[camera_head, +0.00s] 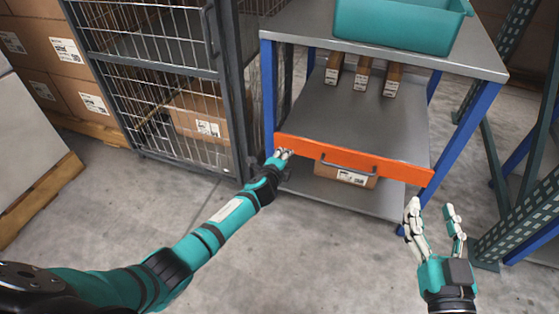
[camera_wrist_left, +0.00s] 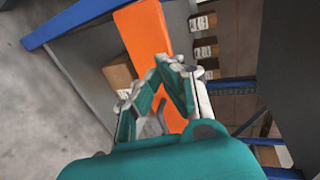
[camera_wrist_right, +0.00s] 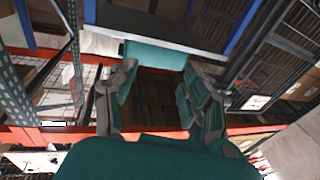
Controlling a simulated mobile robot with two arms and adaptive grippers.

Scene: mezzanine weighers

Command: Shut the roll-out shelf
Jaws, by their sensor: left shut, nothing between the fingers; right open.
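The roll-out shelf is the grey middle shelf (camera_head: 345,118) of a blue-legged workbench, with an orange front (camera_head: 400,170) and a dark bar handle (camera_head: 348,162). Its orange front stands near the bench's front legs; how far out it is, I cannot tell exactly. My left gripper (camera_head: 283,153) is shut and empty at the left end of the orange front. In the left wrist view the fingertips (camera_wrist_left: 172,65) meet in front of the orange front (camera_wrist_left: 145,35); contact is unclear.
Several small cartons (camera_head: 362,74) stand at the shelf's back. A teal bin (camera_head: 400,25) is on the bench top (camera_head: 305,22). A carton (camera_head: 350,177) sits on the lower shelf. A wire cage (camera_head: 160,90) stands left, green rack posts (camera_head: 495,180) right. The floor in front is clear.

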